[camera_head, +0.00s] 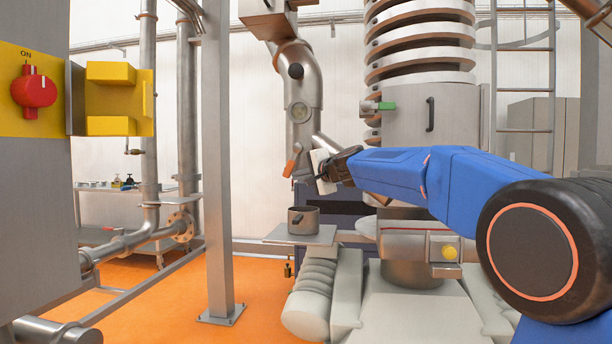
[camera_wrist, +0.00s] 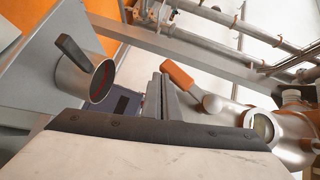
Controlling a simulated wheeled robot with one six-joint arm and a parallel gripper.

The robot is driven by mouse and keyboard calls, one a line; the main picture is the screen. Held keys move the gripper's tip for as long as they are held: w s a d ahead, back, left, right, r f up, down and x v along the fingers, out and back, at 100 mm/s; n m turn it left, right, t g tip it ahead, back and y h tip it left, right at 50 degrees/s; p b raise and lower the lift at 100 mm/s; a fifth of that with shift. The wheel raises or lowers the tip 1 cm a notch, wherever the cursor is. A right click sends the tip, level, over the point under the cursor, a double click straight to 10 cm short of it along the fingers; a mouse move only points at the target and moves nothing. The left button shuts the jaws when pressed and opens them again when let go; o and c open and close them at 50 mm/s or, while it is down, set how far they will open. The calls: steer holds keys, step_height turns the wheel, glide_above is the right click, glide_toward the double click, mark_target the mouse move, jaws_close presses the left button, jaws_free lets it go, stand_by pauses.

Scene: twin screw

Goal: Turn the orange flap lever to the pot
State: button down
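The orange flap lever (camera_head: 291,162) sits at the lower end of a steel pipe, left of my gripper. In the wrist view the lever (camera_wrist: 178,76) points up and left from its round metal joint. My gripper (camera_head: 323,172) is close beside the lever in the head view. In the wrist view its two fingers (camera_wrist: 165,88) are together, with nothing seen between them. The lever is just right of the fingertips; I cannot tell whether they touch. The steel pot (camera_head: 305,221) stands upright below, and its dark handle and reddish inside show in the wrist view (camera_wrist: 76,78).
The pot stands on a small grey shelf (camera_head: 322,238). A round sight glass (camera_head: 299,112) is on the pipe above the lever. A steel post (camera_head: 216,170) stands to the left. Large machine parts lie behind and right of my arm. Orange floor (camera_head: 262,290) is open at left.

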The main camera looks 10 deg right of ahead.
steer(key=shift+w+a, duration=0.3)
steer(key=shift+a, duration=0.65)
